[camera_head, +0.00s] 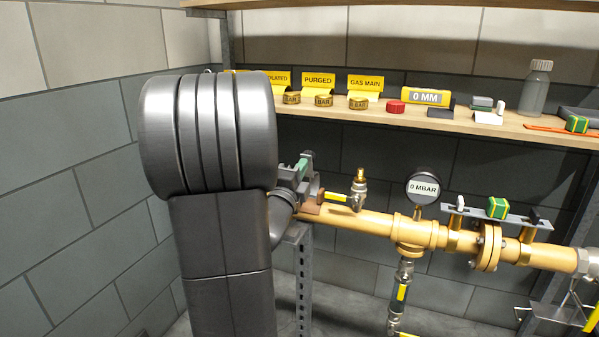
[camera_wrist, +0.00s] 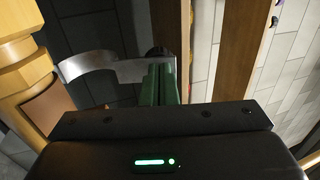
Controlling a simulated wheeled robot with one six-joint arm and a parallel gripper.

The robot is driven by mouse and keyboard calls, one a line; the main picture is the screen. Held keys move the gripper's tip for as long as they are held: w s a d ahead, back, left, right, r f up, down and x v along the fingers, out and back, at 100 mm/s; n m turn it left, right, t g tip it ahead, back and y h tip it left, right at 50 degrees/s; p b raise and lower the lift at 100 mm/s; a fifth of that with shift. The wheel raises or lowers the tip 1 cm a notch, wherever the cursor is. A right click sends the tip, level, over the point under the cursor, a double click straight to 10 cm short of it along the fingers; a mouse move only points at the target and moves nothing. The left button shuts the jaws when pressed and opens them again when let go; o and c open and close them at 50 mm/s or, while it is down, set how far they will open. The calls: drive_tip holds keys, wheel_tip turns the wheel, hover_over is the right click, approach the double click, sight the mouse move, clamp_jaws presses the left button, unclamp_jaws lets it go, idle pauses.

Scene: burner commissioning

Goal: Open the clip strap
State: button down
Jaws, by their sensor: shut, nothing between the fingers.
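A silver metal strap, which looks like the clip strap (camera_wrist: 85,66), shows in the wrist view. It has a curved band at left and a flat tab that runs right toward my gripper. My gripper (camera_wrist: 159,84) has green fingers, shut with nothing between them, beside the tab's right end. Whether they touch it I cannot tell. In the head view my gripper (camera_head: 303,168) is at the left end of the yellow gas pipe (camera_head: 350,219), partly hidden by my arm. I cannot make out the strap there.
A valve with a yellow handle (camera_head: 358,190) and a gauge reading 0 MBAR (camera_head: 423,187) stand on the pipe right of my gripper. A wooden shelf (camera_head: 480,126) with tags, caps and a bottle (camera_head: 536,88) runs above. A metal post (camera_head: 304,285) stands below.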

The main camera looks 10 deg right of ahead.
sight(305, 157)
drive_tip(key=shift+w+d+r+g+y+p, duration=0.35)
drive_tip(key=shift+w+d+r, duration=0.35)
drive_tip(key=shift+w+r, duration=0.3)
drive_tip(key=shift+w+d+g+p, duration=0.3)
drive_tip(key=shift+w+g+p, duration=0.1)
drive_tip(key=shift+p, duration=0.5)
drive_tip(key=shift+w+d+f+y+p, duration=0.1)
drive_tip(key=shift+w+d+y+p, duration=0.05)
drive_tip(key=shift+w+y+p, duration=0.15)
drive_tip(key=shift+s+f, duration=0.1)
